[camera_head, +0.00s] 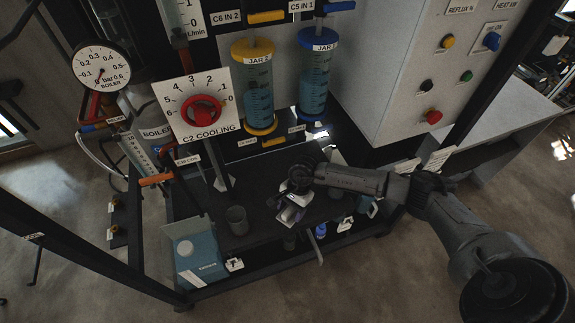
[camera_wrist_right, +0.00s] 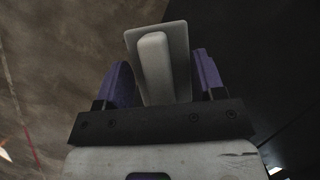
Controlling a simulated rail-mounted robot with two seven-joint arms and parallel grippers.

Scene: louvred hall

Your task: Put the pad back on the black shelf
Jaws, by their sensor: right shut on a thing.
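My right gripper (camera_head: 291,210) reaches in from the right and hangs over the front part of the black shelf (camera_head: 255,188). In the right wrist view its two purple fingers (camera_wrist_right: 158,85) are closed around the pad (camera_wrist_right: 178,45), a pale grey plate with a raised bar along its middle. The pad sticks out past the fingertips. In the head view the held pad is small and partly hidden by the gripper; I cannot tell whether it touches the shelf. My left gripper is not in view.
A grey cup (camera_head: 236,220) stands on the shelf left of the gripper. Jars (camera_head: 315,80), a red cooling knob (camera_head: 203,109) and a control cabinet (camera_head: 400,60) rise behind. Bare shelf shows left of the gripper.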

